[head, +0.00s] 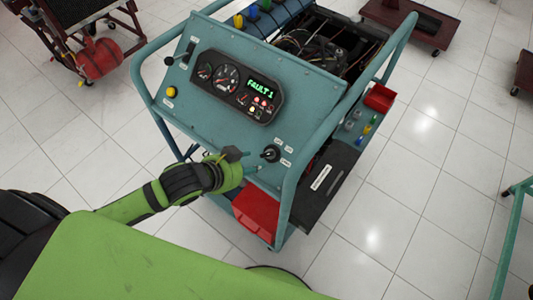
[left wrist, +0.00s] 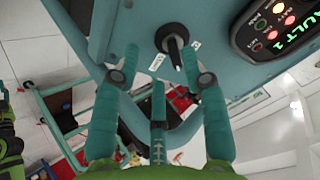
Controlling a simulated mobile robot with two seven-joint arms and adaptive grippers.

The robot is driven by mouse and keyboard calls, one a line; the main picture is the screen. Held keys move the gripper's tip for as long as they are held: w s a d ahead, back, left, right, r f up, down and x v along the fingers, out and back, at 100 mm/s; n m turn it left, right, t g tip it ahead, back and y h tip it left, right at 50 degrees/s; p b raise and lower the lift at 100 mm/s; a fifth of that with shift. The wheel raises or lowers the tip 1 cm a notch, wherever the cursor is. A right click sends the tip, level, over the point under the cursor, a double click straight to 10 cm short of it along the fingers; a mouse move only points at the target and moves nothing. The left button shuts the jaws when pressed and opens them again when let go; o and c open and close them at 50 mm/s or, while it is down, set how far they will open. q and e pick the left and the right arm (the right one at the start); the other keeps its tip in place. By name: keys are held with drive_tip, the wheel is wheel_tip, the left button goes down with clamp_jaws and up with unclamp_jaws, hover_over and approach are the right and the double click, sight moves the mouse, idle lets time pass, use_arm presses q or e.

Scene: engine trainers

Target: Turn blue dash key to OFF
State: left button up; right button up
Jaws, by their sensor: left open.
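The blue-teal trainer's dash panel (head: 215,125) tilts up in the middle of the head view. Its black key switch (head: 271,153) is at the panel's lower right, with small white labels around it that are too small to read. In the left wrist view the key (left wrist: 174,46) shows a round black body with a narrow stem pointing down. My left gripper (head: 240,157) is just left of the key in the head view. In the left wrist view its teal fingers (left wrist: 162,60) are spread below and on both sides of the key, apart from it. My right gripper is out of view.
The gauge cluster (head: 238,87) shows FAULT 1 and lit red lamps. A yellow button (head: 171,91) and a lever sit at the panel's left. The teal tube frame (head: 295,160) runs close to the key's right. A red bin (head: 257,213) is below.

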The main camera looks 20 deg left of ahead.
sight(268, 154)
use_arm(q)
drive_tip(key=shift+w+d+f+m+h+p, duration=0.25)
drive_tip(key=shift+w+d+f+m, duration=0.25)
drive_tip(key=shift+w, duration=0.35)
drive_tip(key=shift+w+d+f+m+h+p, duration=0.2)
drive_tip(key=shift+w+d+f+m, duration=0.15)
drive_tip(key=shift+w+d, duration=0.4)
drive_tip(key=shift+w+d+f+m+h+p, duration=0.25)
drive_tip(key=shift+w+d+f+m, duration=0.15)
drive_tip(key=shift+w, duration=0.6)
drive_tip(key=shift+c, duration=0.4)
drive_tip(key=c, duration=0.8)
